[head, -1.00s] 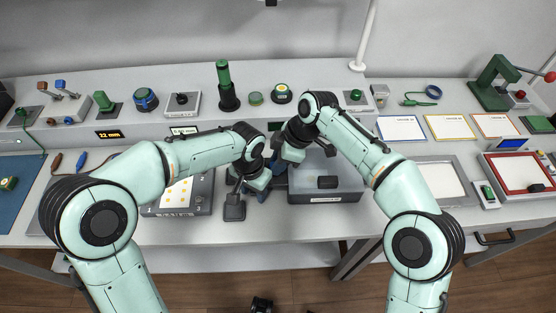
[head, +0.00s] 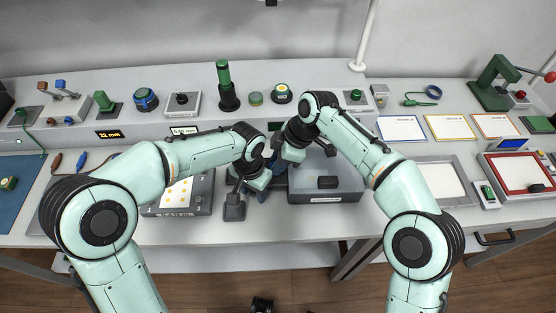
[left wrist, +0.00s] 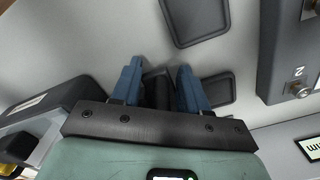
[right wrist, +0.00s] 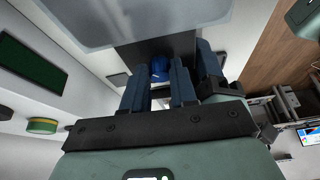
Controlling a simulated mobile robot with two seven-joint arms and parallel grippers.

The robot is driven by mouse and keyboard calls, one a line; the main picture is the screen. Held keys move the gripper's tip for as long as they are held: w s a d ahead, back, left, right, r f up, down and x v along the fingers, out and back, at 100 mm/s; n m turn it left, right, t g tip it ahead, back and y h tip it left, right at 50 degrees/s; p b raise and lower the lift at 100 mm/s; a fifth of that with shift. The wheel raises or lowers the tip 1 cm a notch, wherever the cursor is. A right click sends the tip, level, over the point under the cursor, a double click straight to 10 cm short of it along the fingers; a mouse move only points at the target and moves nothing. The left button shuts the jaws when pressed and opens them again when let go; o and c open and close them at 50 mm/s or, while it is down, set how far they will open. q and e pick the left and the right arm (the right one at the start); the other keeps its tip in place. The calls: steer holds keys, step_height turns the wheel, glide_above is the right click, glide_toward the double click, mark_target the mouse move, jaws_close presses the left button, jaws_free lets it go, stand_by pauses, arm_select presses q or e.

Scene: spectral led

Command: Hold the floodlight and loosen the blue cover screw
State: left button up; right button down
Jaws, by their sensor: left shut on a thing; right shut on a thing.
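My left gripper (left wrist: 158,82) is shut on a black part, which I take to be the floodlight (left wrist: 157,92). In the head view this gripper (head: 264,184) is low over the front of the bench, and the wrists hide most of what it holds. In the right wrist view, the blue cover screw (right wrist: 160,68) shows against a dark block. My right gripper (right wrist: 157,80) has its fingers on either side of the screw and is shut on it. The right gripper's tips are hidden in the head view.
A grey tray (head: 345,183) stands right of the grippers. A panel with yellow dots (head: 203,200) and a dark pad (head: 235,210) lie to the left. Behind, a raised shelf carries a green-topped black post (head: 228,98). The front bench strip (head: 200,232) is clear.

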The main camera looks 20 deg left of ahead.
stand_by(0.3)
steer(key=c, duration=0.9)
jaws_free()
steer(key=shift+r, duration=0.1)
steer(key=v, duration=1.2)
steer(key=shift+s, duration=0.1)
